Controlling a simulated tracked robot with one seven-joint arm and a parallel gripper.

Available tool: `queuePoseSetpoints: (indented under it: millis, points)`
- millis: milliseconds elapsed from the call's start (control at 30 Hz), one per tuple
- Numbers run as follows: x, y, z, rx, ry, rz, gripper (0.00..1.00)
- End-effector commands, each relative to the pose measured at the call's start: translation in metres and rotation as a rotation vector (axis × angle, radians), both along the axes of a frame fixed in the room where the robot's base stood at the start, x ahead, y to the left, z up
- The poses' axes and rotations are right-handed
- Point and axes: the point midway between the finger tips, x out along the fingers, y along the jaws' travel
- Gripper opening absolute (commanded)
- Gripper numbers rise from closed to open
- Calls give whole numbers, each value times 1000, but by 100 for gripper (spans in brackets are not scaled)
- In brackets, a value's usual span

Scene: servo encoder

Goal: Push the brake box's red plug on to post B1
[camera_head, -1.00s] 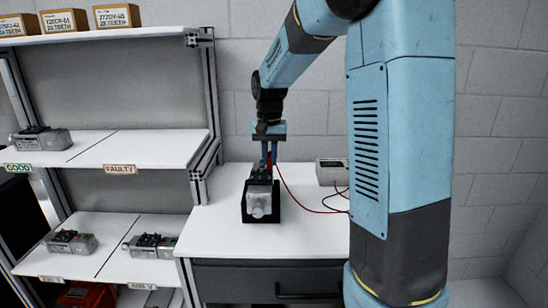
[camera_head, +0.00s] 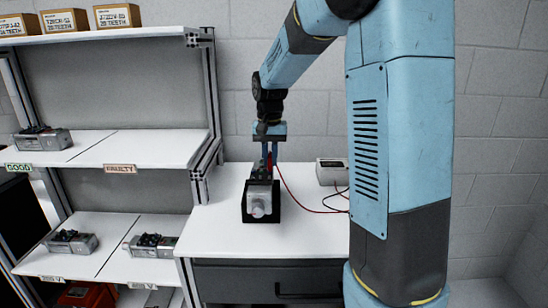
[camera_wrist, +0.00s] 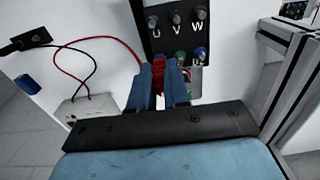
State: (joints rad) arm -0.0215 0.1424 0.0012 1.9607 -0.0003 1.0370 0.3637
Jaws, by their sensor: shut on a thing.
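My gripper (camera_wrist: 158,85) is shut on the red plug (camera_wrist: 158,70), which sits between its two blue fingers. The red plug is at the left end of the lower row of posts on the black terminal block (camera_wrist: 160,30). Post B1 is hidden behind the plug and fingers, so I cannot tell how far the plug is on it. In the head view, my gripper (camera_head: 268,155) is directly over the motor (camera_head: 260,205) in its black holder. The brake box (camera_head: 332,172) stands on the bench to the right; it also shows in the wrist view (camera_wrist: 90,110).
Posts marked U, V and W (camera_wrist: 177,18) line the block's upper row. Red and black leads (camera_head: 315,205) cross the bench. Shelves with motors (camera_head: 150,245) stand at left.

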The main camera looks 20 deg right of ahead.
Motion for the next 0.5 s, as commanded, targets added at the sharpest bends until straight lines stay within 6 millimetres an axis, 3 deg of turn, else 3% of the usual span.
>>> queuePoseSetpoints:
  millis: [333, 500]
  points:
    - [0, 0, 0, 0, 1, 0, 46]
    - [0, 0, 0, 0, 1, 0, 46]
